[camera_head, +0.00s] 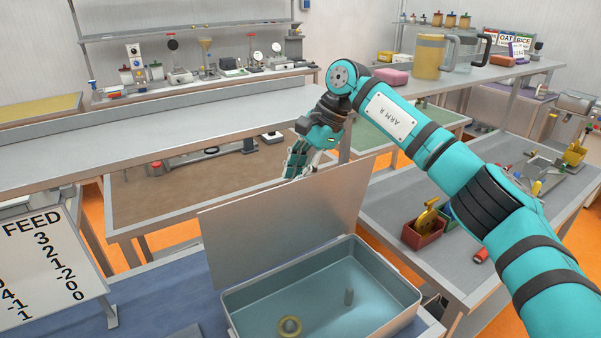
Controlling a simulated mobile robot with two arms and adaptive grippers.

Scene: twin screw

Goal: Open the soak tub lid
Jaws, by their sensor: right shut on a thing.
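The soak tub (391,268) is a grey rectangular tub on the blue-topped table in front of me. Its lid (285,222) stands up steeply along the far side, tilted away from the table. The lid hides part of the fingertips. My left gripper is not in view.
A sign with "FEED" and numbers (42,262) stands at the left. A side table at the right holds a red bin (424,232) and several small tools. A long grey shelf (165,115) and a bench with instruments lie behind the lid. A yellow pitcher (430,56) stands at the back right.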

